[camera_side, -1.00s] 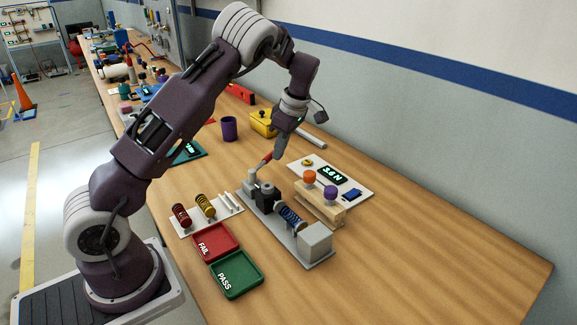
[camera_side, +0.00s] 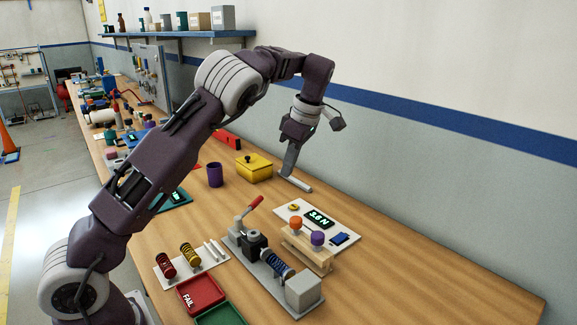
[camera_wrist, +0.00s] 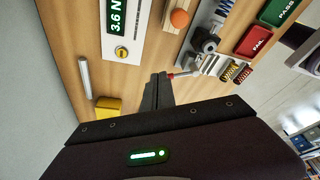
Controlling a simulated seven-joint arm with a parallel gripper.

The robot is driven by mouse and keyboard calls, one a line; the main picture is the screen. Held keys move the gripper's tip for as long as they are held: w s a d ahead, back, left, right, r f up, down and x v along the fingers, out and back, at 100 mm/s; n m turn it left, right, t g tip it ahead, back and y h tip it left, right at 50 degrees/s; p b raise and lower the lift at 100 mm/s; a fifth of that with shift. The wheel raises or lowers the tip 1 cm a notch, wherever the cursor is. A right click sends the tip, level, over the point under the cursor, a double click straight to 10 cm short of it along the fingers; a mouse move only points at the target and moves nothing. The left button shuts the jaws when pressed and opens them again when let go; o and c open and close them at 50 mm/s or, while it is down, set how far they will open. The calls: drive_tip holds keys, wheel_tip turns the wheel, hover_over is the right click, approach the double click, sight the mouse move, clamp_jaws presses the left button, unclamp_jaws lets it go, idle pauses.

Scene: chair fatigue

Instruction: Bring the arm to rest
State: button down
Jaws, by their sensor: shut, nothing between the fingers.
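My gripper (camera_side: 288,172) is raised above the back part of the bench, pointing down, its fingers closed together with nothing between them. Its fingertips also show in the wrist view (camera_wrist: 158,88). The arm is bent over the bench. The test fixture (camera_side: 262,262) with a blue spring and a red-handled lever (camera_side: 255,203) stands nearer the camera, apart from the gripper. In the wrist view the red handle (camera_wrist: 184,74) appears just right of the fingertips.
A display panel (camera_side: 320,218), springs and a red FAIL tray (camera_side: 200,293) surround the fixture. The wall is behind; bench at right is clear.

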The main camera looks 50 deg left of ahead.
idle(0.3)
drive_tip(key=s+d+r+m+t+h, duration=0.2)
drive_tip(key=s+d+r+m, duration=0.35)
drive_tip(key=s, duration=0.25)
drive_tip(key=s+d+r+m+t+h, duration=0.2)
drive_tip(key=s+d+r+m, duration=0.3)
drive_tip(key=s, duration=0.3)
drive_tip(key=s+d+f+m+t, duration=0.1)
drive_tip(key=s+d+f+m, duration=0.1)
drive_tip(key=s+m, duration=0.4)
drive_tip(key=s+d+f+m+t+y, duration=0.1)
drive_tip(key=s+d+f+m+t, duration=0.1)
drive_tip(key=s+m, duration=0.5)
drive_tip(key=s+d+f, duration=0.1)
drive_tip(key=s, duration=0.1)
drive_tip(key=shift+s, duration=0.3)
